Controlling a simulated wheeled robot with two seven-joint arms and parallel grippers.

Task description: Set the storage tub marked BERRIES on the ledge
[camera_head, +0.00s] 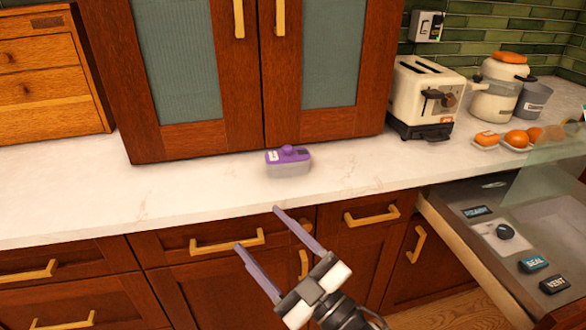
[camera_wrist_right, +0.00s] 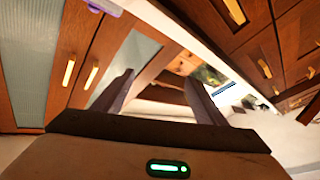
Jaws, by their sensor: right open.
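A small storage tub (camera_head: 288,165) with a purple lid and a pale, see-through body stands upright on the white marble counter (camera_head: 200,185), in front of the cabinet doors. It has a white label whose wording is too small to read. Part of the tub shows at the top edge of the right wrist view (camera_wrist_right: 104,6). My right gripper (camera_head: 258,227) is open and empty, in front of the counter's front edge, apart from the tub and nearer to me. Its fingers also show in the right wrist view (camera_wrist_right: 159,76). My left gripper is not in view.
A toaster (camera_head: 425,92), a white pot (camera_head: 497,92), a grey cup (camera_head: 534,101) and oranges (camera_head: 517,138) stand at the back right. An open drawer-like unit with labelled buttons (camera_head: 532,264) juts out at right. The counter around the tub is clear.

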